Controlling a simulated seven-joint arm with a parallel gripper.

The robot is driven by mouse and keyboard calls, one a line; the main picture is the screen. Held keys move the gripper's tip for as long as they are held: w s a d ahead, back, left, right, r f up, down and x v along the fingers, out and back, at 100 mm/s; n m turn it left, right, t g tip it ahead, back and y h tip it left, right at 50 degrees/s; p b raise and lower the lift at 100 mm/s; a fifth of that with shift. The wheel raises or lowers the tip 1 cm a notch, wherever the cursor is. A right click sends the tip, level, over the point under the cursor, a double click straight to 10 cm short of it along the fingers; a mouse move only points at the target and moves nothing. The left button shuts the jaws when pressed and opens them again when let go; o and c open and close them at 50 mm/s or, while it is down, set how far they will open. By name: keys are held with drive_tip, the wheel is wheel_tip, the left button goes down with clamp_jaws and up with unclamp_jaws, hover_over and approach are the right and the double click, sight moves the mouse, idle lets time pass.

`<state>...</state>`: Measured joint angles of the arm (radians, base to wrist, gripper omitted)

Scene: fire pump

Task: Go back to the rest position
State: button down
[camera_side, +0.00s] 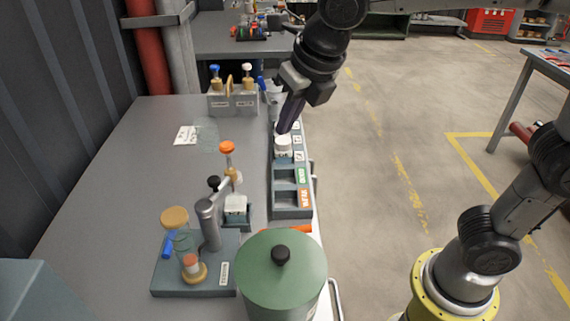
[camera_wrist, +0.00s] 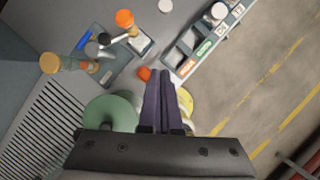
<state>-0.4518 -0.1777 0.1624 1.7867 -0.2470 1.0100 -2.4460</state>
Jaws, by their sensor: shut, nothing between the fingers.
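My gripper (camera_side: 281,130) hangs over the right edge of the grey workbench (camera_side: 120,160), pointing down, its dark fingers together with nothing between them. In the wrist view its closed fingers (camera_wrist: 162,73) point up the picture. In the side view the fingertips overlap a white-capped jar (camera_side: 283,146) in the slotted rack (camera_side: 290,211). In the wrist view this jar (camera_wrist: 218,12) lies apart from the fingertips, towards the top right.
A pump stand (camera_side: 222,284) with a lever and orange knob (camera_side: 227,147) stands on the bench, beside a green-lidded drum (camera_side: 282,260). A holder with bottles (camera_side: 232,105) is at the back. Open floor (camera_side: 385,150) lies to the right.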

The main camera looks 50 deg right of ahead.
drive_tip(key=s+d+m+t, duration=0.1)
drive_tip(key=s+d+m, duration=0.9)
drive_tip(key=d+m, duration=0.1)
drive_tip(key=s+f+m, duration=0.3)
drive_tip(key=s+m, duration=0.1)
drive_tip(key=m, duration=0.7)
drive_tip(key=s+f+m, duration=0.3)
drive_tip(key=s+m, duration=0.1)
drive_tip(key=m, duration=0.8)
drive_tip(key=shift+d+f, duration=0.25)
drive_tip(key=shift+d, duration=0.1)
drive_tip(key=shift+s, duration=0.1)
